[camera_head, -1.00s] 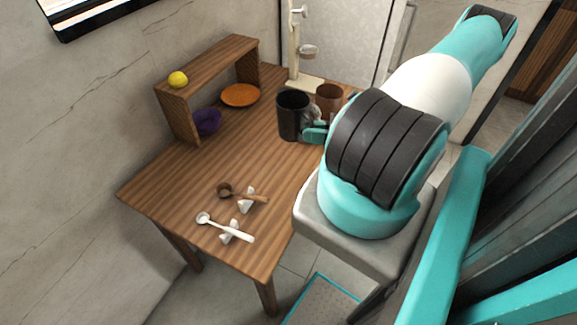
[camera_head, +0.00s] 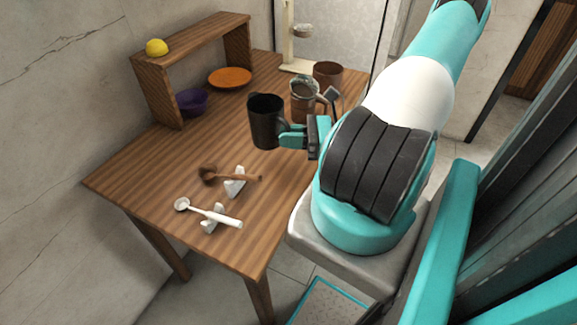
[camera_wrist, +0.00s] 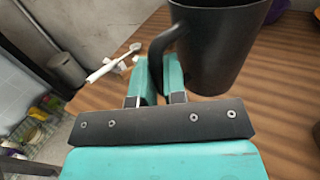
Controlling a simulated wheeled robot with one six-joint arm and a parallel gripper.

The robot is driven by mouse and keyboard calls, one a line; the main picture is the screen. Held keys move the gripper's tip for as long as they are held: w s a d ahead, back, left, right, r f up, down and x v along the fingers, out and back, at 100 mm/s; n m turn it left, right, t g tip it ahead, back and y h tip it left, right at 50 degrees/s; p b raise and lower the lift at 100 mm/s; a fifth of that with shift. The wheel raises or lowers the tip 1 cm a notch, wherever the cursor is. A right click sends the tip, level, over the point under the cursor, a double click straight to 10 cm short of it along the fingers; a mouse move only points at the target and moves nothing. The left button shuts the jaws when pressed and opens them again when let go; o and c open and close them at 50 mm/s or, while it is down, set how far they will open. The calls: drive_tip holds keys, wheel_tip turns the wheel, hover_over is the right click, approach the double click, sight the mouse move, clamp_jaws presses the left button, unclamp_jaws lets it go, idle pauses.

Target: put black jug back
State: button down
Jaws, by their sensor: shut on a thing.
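The black jug (camera_head: 265,121) is upright near the middle of the wooden table, in front of the brown and grey vessels. It also shows large in the wrist view (camera_wrist: 218,45), with its handle toward my gripper. My gripper (camera_head: 290,136) is shut on the jug's handle, and in the wrist view its teal fingers (camera_wrist: 162,82) sit on either side of the lower handle. I cannot tell for sure whether the jug's base touches the table.
A grey patterned mug (camera_head: 304,100) and a brown cup (camera_head: 327,75) stand behind the jug. A wooden shelf (camera_head: 195,42) with a yellow lemon (camera_head: 157,47), a purple bowl (camera_head: 192,102) and an orange plate (camera_head: 230,78) are at the back left. Two spoons (camera_head: 215,215) on white rests lie in front.

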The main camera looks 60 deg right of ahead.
wheel_tip(320, 180, down, 7)
drive_tip(key=shift+r, duration=0.2)
drive_tip(key=shift+f+b, duration=0.1)
drive_tip(key=shift+b, duration=0.2)
drive_tip(key=shift+f, duration=0.15)
drive_tip(key=c, duration=1.2)
unclamp_jaws()
drive_tip(key=shift+r, duration=0.25)
drive_tip(key=b+v, duration=0.1)
drive_tip(key=v, duration=1.1)
